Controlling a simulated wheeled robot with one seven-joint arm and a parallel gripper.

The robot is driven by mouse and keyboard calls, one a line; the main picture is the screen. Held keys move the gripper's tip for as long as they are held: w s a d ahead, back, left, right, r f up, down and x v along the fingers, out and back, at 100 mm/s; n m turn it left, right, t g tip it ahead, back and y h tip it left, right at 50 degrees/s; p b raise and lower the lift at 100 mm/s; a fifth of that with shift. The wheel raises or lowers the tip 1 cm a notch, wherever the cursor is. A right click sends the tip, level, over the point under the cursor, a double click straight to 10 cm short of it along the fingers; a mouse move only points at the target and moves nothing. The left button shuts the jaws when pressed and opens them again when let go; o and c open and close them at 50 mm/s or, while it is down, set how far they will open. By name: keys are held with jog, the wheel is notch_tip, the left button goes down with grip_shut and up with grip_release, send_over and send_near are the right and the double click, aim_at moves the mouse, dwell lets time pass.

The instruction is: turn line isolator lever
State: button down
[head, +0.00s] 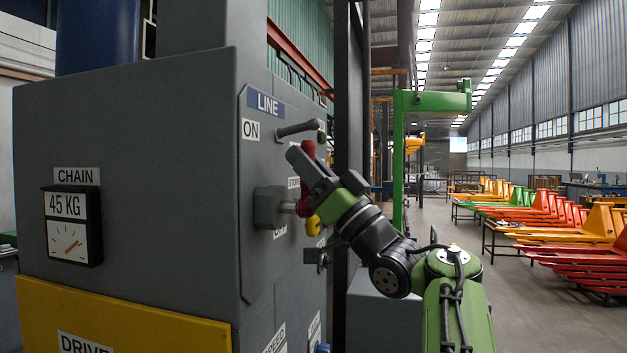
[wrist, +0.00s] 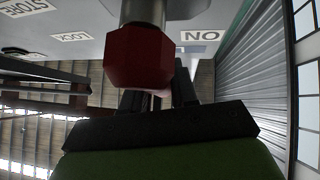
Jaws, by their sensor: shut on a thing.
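The line isolator lever has a red handle (head: 307,151) that stands about upright in the head view, on a short metal shaft from a grey housing (head: 268,207). The housing sits on the side panel under the LINE label (head: 264,104). In the wrist view the red handle's blocky end (wrist: 140,60) fills the upper middle. My gripper (head: 312,176) is shut on the red handle from the right and hides its middle. In the wrist view its dark fingers (wrist: 158,98) reach up behind the red end, so the contact is partly hidden.
A yellow part (head: 313,225) hangs just below my gripper. A dial marked 45 KG (head: 73,225) is on the cabinet's front. A green post (head: 398,160) stands behind my arm. The aisle at right is open.

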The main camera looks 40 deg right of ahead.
jog(key=shift+a+f+n+g+y, duration=0.15)
jog(key=shift+n+g+y, duration=0.25)
jog(key=shift+n+y, duration=0.5)
jog(key=shift+s, duration=0.1)
jog(key=c, duration=1)
grip_release()
jog(key=shift+s, duration=0.1)
